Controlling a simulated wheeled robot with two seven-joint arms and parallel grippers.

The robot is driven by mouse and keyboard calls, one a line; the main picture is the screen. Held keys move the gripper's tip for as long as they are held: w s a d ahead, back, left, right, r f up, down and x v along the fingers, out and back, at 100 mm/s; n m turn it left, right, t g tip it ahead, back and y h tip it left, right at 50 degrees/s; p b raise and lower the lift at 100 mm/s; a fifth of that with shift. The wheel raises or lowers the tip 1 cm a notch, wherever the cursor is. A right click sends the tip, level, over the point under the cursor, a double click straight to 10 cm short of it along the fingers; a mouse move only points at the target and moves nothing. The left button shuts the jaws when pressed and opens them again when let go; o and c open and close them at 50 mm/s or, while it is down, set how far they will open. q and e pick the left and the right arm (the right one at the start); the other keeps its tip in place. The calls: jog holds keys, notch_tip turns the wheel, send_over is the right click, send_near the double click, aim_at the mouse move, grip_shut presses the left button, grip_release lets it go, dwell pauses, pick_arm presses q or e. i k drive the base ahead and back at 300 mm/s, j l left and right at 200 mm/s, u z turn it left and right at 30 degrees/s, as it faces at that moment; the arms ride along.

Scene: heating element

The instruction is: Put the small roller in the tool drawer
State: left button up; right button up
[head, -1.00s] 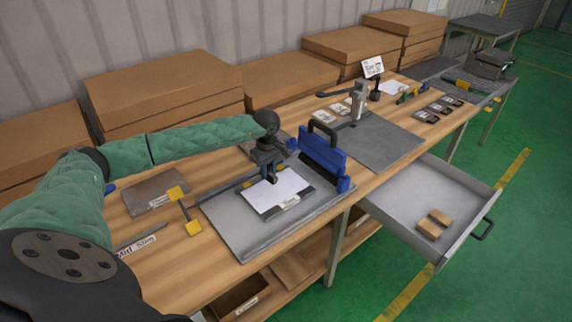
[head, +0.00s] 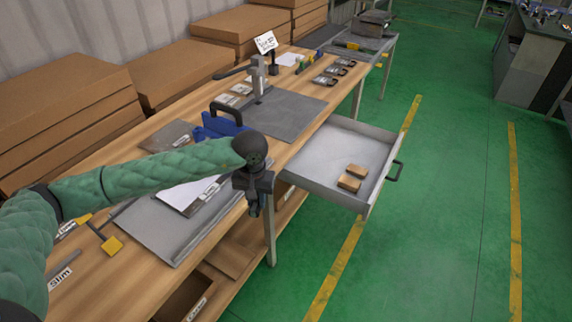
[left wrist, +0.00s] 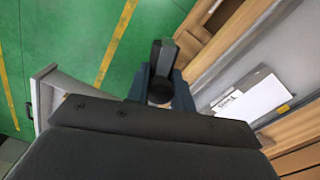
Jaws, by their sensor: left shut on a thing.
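In the head view the roller is hard to tell from the dark fingers. The gripper is held above the bench's front edge, left of the tool drawer. The tool drawer (head: 330,150) is a grey tray pulled open from the bench front, with two small brown blocks (head: 350,178) inside at its right. A grey drawer wall (left wrist: 44,98) shows at the left of the left wrist view. My right gripper is not in view.
The wooden bench (head: 85,285) carries a grey mat (head: 135,232) with a white sheet, a blue tool with a black handle (head: 226,112), and a lever press (head: 258,75). Brown boxes (head: 70,85) line the wall. The green floor (head: 440,250) beyond the drawer is clear.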

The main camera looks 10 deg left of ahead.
aim_at(341, 156)
jog(key=i+l+z, duration=0.25)
jog(key=i+l, duration=0.35)
jog(key=i+l+z, duration=0.25)
jog(key=i+l, duration=0.2)
jog(key=i, duration=0.2)
